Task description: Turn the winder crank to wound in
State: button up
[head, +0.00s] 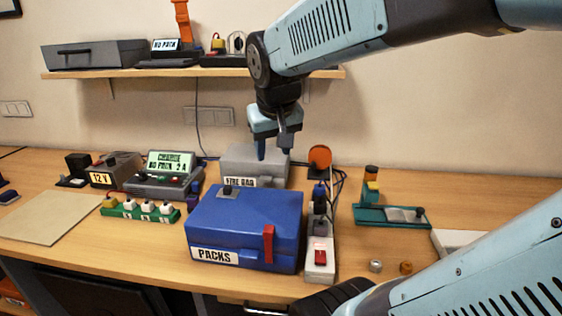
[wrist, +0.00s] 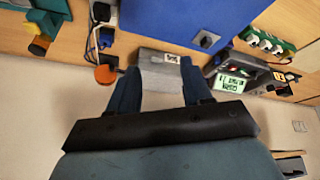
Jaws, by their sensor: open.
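An orange disc (head: 320,157), which may be the winder, stands at the back of the bench behind the power strip, with dark cable beside it. It also shows in the wrist view as an orange round (wrist: 105,75). I cannot make out a crank handle on it. My gripper (head: 273,150) points down above the grey fire bag box (head: 240,163), to the left of the disc. In the wrist view my gripper (wrist: 160,74) has its two blue fingers wide apart, with the grey box (wrist: 162,62) seen between them. It is open and holds nothing.
A blue packs box (head: 243,225) stands in front, with a power strip (head: 320,262) to its right. A green tray (head: 390,216) is further right. The charger (head: 165,180) and a green rack (head: 140,209) are left. A shelf (head: 200,72) hangs behind.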

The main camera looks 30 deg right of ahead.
jog(key=w+d+f+m+g+h, duration=0.2)
jog(key=w+d+f+m+h, duration=0.1)
jog(key=w+d, duration=0.95)
jog(key=m+g, duration=0.1)
jog(key=m, duration=0.1)
send_near(312, 163)
jog(key=x, duration=0.8)
jog(key=shift+d+f, duration=0.2)
jog(key=shift+f, duration=0.15)
jog(key=c, duration=0.9)
jog(key=shift+a, duration=0.15)
grip_shut()
